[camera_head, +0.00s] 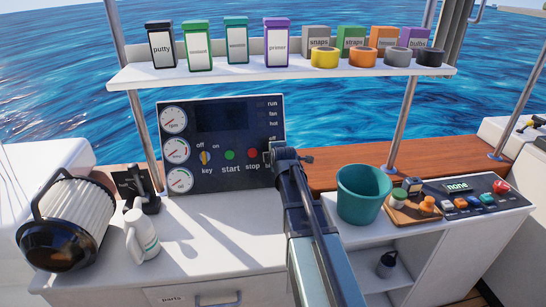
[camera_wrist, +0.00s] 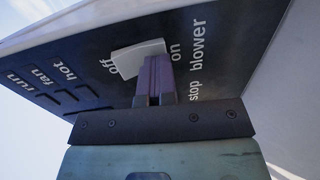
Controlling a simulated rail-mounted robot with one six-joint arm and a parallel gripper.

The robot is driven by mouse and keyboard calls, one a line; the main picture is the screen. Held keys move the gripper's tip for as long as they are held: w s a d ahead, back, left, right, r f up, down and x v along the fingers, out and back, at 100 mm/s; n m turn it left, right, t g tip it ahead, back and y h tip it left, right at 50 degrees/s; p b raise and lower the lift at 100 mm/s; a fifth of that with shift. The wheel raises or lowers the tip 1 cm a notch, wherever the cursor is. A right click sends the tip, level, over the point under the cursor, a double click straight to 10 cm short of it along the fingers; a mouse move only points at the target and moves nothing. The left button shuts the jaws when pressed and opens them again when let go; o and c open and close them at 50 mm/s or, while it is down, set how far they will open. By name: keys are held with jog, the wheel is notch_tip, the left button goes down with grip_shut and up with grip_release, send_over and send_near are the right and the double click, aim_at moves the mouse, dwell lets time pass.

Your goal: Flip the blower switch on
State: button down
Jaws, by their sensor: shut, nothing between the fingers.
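The dark control panel (camera_head: 225,119) stands upright at the back of the white counter. In the wrist view, a white blower switch (camera_wrist: 136,56) sits between the labels "off" and "on", nearer "off". The word "blower" is beyond "on". My gripper (camera_wrist: 156,62) is shut and empty, its purple-grey fingertips right at the switch's edge on the "on" side. I cannot tell whether they touch it or which way it is set. In the head view my gripper (camera_head: 272,153) is at the panel's lower right and hides the switch.
The stop button (camera_head: 253,153) and start button (camera_head: 229,155) are close left of my gripper. A shelf (camera_head: 130,76) with boxes and tape rolls is above.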

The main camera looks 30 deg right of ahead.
jog(key=shift+r+p, duration=0.65)
jog(key=shift+r, duration=0.1)
jog(key=f+p+v, duration=0.1)
jog(key=p+v, duration=0.1)
jog(key=v, duration=0.4)
jog(key=s+f+p+v, duration=0.1)
jog(key=p+v, duration=0.1)
jog(key=v, duration=0.5)
jog(key=shift+s+a+f, duration=0.2)
jog(key=shift+s+a, duration=0.05)
jog(key=shift+s, duration=0.25)
